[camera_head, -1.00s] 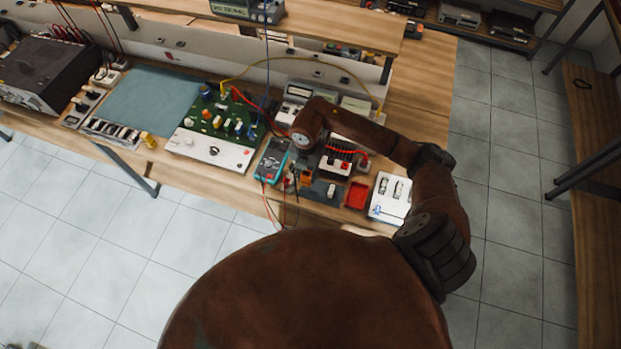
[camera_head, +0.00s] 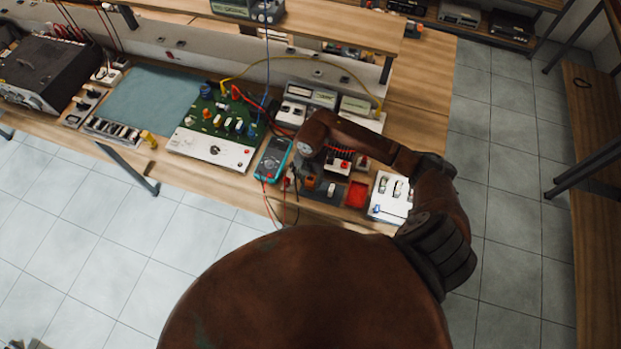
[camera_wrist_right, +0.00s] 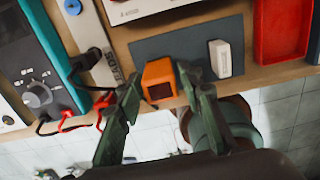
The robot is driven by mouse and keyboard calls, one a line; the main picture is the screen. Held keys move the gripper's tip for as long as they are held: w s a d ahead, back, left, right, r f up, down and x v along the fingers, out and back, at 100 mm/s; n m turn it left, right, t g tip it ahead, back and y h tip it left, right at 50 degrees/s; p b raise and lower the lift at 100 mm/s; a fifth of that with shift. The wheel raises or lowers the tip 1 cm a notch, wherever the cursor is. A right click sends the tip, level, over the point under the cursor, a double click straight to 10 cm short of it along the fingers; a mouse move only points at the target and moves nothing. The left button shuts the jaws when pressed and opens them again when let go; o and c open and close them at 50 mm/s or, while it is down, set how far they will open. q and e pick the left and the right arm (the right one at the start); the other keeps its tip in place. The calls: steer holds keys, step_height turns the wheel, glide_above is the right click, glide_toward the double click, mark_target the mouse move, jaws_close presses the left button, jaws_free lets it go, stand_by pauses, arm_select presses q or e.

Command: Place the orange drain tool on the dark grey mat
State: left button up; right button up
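The orange drain tool (camera_wrist_right: 158,80), a small orange block with a dark face, is at the left part of the dark grey mat (camera_wrist_right: 195,40). In the head view the tool (camera_head: 310,183) and the mat (camera_head: 325,196) are partly hidden by my right arm. My right gripper (camera_wrist_right: 160,76) has its fingers apart, one on each side of the tool, with narrow gaps showing in the right wrist view. Contact at the fingertips is hard to judge. In the head view its fingers (camera_head: 300,178) are small and mostly hidden. My left gripper is not in view.
A white block (camera_wrist_right: 220,58) stands on the mat right of the tool. A red tray (camera_wrist_right: 282,45) lies to the right. A teal-edged multimeter (camera_wrist_right: 40,75) with red and black leads is close on the left. The bench's front edge is near.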

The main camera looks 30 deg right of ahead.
steer(key=shift+o, duration=0.8)
steer(key=shift+r, duration=0.6)
step_height(320, 180, up, 11)
steer(key=b, duration=0.1)
